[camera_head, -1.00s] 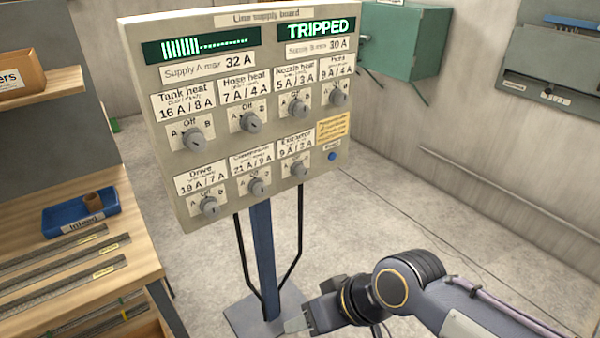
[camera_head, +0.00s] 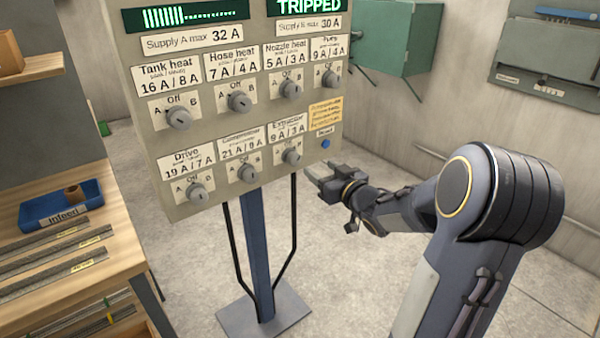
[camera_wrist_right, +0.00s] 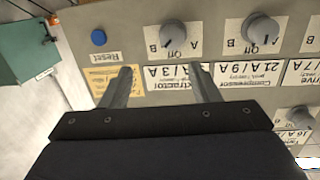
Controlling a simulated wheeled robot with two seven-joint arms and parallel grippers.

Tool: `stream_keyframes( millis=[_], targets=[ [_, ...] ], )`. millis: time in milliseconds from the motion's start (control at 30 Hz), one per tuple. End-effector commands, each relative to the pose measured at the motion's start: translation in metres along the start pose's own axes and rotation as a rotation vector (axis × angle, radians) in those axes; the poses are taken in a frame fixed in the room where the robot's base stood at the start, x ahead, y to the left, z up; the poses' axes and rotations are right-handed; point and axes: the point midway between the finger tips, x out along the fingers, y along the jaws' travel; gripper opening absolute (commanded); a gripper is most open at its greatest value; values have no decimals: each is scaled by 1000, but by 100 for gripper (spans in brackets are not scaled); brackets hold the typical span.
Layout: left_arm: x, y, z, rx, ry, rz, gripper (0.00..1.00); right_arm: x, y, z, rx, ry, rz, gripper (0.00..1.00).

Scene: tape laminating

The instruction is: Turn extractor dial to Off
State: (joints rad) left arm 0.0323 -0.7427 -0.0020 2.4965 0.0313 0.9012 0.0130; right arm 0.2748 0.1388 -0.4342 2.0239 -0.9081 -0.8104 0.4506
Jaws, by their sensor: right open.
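The extractor dial (camera_head: 291,156) is a grey knob at the right end of the lower row on the line supply board (camera_head: 225,120). It has marks A, Off and B around it. In the right wrist view, which is upside down, the extractor dial (camera_wrist_right: 173,36) lies just beyond the fingertips. My right gripper (camera_head: 318,178) is beside the board's lower right corner, below and right of the dial. In the wrist view my right gripper (camera_wrist_right: 162,70) is open and empty, its fingers apart. My left gripper is not in view.
A blue Reset button (camera_head: 325,144) sits right of the extractor dial. The compressor dial (camera_head: 247,173) is its left neighbour. The board's right display (camera_head: 309,6) reads TRIPPED. A workbench (camera_head: 115,262) with a blue tray (camera_head: 35,217) stands left. Floor right of the post is clear.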

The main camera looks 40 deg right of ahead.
Motion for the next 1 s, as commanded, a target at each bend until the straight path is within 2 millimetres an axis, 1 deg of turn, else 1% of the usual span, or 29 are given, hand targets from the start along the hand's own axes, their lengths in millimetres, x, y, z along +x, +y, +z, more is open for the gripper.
stream_keyframes(
  millis=[33,167,267,333,600,700,833,1000],
  targets=[
    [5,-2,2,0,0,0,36,6,1,12,-16,18,-40,56],
    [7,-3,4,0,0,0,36,10,-4,18,-34,55,-116,56],
    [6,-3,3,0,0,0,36,16,-6,18,-36,65,-135,56],
    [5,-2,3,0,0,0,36,23,-7,17,-37,66,-138,56],
    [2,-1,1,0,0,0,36,66,-14,14,-38,67,-138,56],
    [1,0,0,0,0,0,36,78,-15,13,-38,66,-135,56],
    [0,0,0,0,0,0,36,86,-16,12,-38,67,-134,56],
    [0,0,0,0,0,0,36,88,-16,12,-37,67,-133,56]
  ],
)
